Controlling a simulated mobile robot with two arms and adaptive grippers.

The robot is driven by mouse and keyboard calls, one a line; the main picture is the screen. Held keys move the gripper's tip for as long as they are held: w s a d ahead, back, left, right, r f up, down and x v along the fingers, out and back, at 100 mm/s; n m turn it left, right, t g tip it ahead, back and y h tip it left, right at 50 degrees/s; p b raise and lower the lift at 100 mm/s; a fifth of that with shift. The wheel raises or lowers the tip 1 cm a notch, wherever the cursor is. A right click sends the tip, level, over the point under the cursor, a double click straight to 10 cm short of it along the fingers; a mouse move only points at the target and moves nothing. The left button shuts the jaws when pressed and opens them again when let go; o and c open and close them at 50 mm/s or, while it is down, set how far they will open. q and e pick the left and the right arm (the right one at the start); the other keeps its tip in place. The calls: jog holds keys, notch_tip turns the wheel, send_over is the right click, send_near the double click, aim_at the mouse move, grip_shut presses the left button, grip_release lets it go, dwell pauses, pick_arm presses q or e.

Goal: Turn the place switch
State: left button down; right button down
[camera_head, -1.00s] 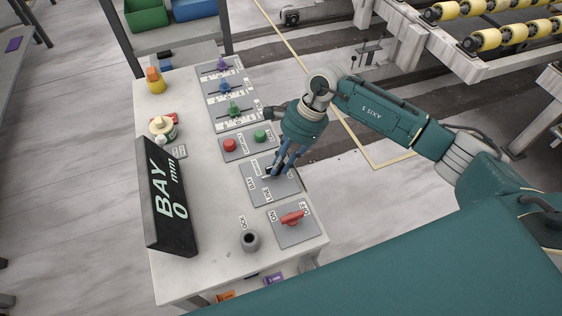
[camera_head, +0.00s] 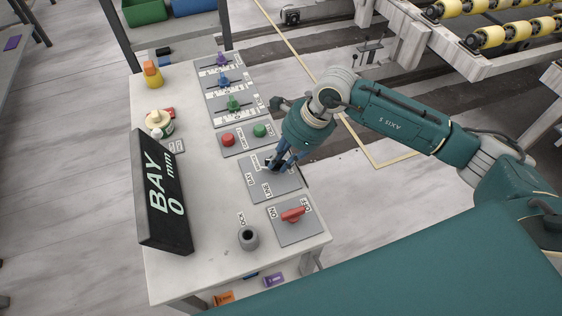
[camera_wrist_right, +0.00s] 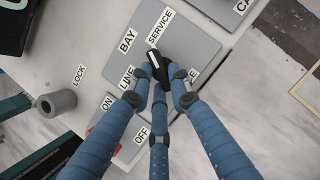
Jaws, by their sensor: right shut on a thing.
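The place switch is a black knob (camera_wrist_right: 154,60) on a grey plate (camera_wrist_right: 188,45) with labels BAY, SERVICE and LINE, plus another partly hidden one, in the right wrist view. In the head view its plate (camera_head: 256,186) lies on the right part of the table top, with the knob mostly hidden by my fingers. My right gripper (camera_wrist_right: 160,80) has its blue fingers closed around the knob; it also shows in the head view (camera_head: 277,162). The knob points toward the upper left in the wrist view, between BAY and SERVICE. My left gripper is out of view.
A red OFF/ON switch (camera_head: 293,214) and a grey LOCK cylinder (camera_head: 248,238) are in front. Red (camera_head: 228,140) and green (camera_head: 260,130) buttons and several sliders are behind. A black display (camera_head: 163,195) reading BAY 0 mm stands left. The table middle is clear.

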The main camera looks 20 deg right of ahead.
jog(key=shift+a+m+t+h+b, duration=0.15)
jog(key=shift+m+t+b, duration=0.15)
jog(key=shift+m+b, duration=0.4)
jog(key=shift+m+t+h+b, duration=0.15)
jog(key=shift+m+t+b, duration=0.2)
jog(key=shift+m, duration=0.55)
jog(key=shift+r, duration=0.15)
jog(key=c, duration=1.6)
grip_release()
jog(key=shift+c, duration=0.2)
jog(key=shift+o, duration=0.3)
jog(key=shift+s, duration=0.15)
jog(key=v, duration=1.2)
